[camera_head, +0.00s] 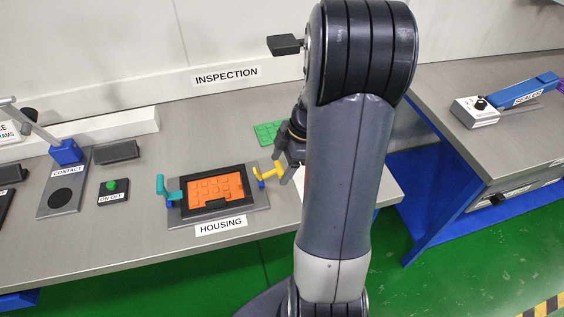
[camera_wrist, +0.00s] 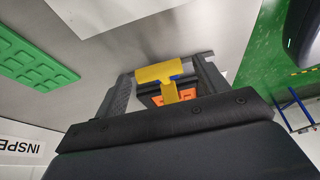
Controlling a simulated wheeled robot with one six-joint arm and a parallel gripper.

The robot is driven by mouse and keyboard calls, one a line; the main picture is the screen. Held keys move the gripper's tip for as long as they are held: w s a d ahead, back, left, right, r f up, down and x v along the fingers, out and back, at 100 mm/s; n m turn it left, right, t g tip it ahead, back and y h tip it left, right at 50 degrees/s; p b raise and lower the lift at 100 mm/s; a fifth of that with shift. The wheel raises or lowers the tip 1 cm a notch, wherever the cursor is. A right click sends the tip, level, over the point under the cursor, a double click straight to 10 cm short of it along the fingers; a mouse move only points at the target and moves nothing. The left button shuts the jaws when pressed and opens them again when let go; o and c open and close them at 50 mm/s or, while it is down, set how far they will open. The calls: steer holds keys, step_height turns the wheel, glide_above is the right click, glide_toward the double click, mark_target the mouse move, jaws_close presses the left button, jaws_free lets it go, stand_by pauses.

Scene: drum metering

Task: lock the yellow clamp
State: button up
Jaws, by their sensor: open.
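The yellow clamp (camera_head: 266,173) is a T-shaped handle at the right side of the housing fixture (camera_head: 262,213). The fixture holds an orange part (camera_head: 214,191) in a black frame. A teal clamp (camera_head: 170,191) stands at the fixture's left side. My gripper (camera_head: 285,172) is at the yellow clamp, partly hidden behind my arm in the head view. In the wrist view the yellow handle (camera_wrist: 159,73) lies between the two open fingers of my gripper (camera_wrist: 165,75), with a gap on each side. A bit of orange shows behind it.
A green studded plate (camera_head: 268,132) lies behind the fixture. To the left are an on/off button box (camera_head: 112,191) and a contact press (camera_head: 66,190). A separate bench with a sealer (camera_head: 508,98) stands at the right, across a gap.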

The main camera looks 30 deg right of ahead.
mark_target(260, 175)
steer(key=c, duration=1)
steer(key=shift+a+r, duration=0.1)
steer(key=shift+r, duration=0.05)
steer(key=shift+w+a+r+g+h+p, duration=0.25)
steer(key=shift+a+r+g+h+p, duration=0.25)
steer(key=shift+h, duration=0.7)
steer(key=h, duration=0.1)
steer(key=a+r+h, duration=0.1)
steer(key=a+h, duration=0.1)
steer(key=shift+w+r+g+p, duration=0.25)
steer(key=shift+g+p, duration=0.05)
steer(key=shift+p, duration=0.1)
steer(key=h, duration=0.1)
steer(key=a+h, duration=0.1)
steer(key=h, duration=0.1)
steer(key=a+g+h, duration=0.1)
steer(key=shift+w+a+r+h, duration=0.2)
steer(key=shift+w+a+h, duration=0.1)
steer(key=shift+w, duration=0.1)
steer(key=shift+w+a+f+g+h+p, duration=0.15)
steer(key=shift+a+g+h, duration=0.25)
steer(key=shift+h, duration=0.4)
steer(key=shift+w+a+r+g+h+p, duration=0.1)
steer(key=shift+a+g+h+p, duration=0.1)
steer(key=shift+a+h, duration=0.45)
steer(key=shift+d+f+h, duration=0.1)
steer(key=shift+h, duration=0.15)
